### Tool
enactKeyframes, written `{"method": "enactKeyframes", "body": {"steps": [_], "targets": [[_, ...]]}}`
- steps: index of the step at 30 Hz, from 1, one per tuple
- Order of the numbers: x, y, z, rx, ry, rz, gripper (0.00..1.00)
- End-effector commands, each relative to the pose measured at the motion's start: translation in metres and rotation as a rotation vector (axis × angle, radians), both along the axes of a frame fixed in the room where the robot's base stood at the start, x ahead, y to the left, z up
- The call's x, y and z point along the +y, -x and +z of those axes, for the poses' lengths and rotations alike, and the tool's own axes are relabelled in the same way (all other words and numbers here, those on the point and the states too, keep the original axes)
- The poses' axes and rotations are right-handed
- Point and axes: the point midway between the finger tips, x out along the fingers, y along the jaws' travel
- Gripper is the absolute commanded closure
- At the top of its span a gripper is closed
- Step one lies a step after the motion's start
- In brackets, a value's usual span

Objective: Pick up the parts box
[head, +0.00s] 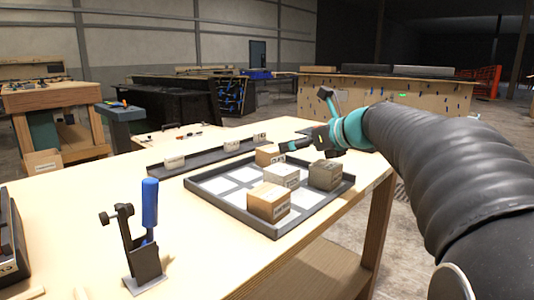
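Several small cardboard boxes stand in a dark-rimmed tray (232,213) on the wooden table. A light brown box (266,203) is at the tray's front, a paler box (282,176) in its middle, a greyer box (325,175) at the right, and another brown box (268,155) at the back. Their labels are too small to read, so I cannot tell which is the parts box.
A long dark strip tray (190,160) with several small pale items lies behind. A blue-handled clamp (146,230) stands at the table's front left. A dark bin (10,245) is at the left edge. The tabletop (110,195) between is clear.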

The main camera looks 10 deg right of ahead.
Motion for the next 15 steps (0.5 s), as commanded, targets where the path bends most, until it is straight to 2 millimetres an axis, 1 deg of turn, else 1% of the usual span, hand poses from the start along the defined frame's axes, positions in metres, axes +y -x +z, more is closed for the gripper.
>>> {"method": "enactKeyframes", "body": {"steps": [5,9,15], "targets": [[0.012,-0.022,-0.011,0.003,0.0,0.001,0.08],[0.023,-0.042,-0.021,0.002,0.0,-0.002,0.08],[0.034,-0.062,-0.03,0.001,0.001,-0.001,0.08]]}}
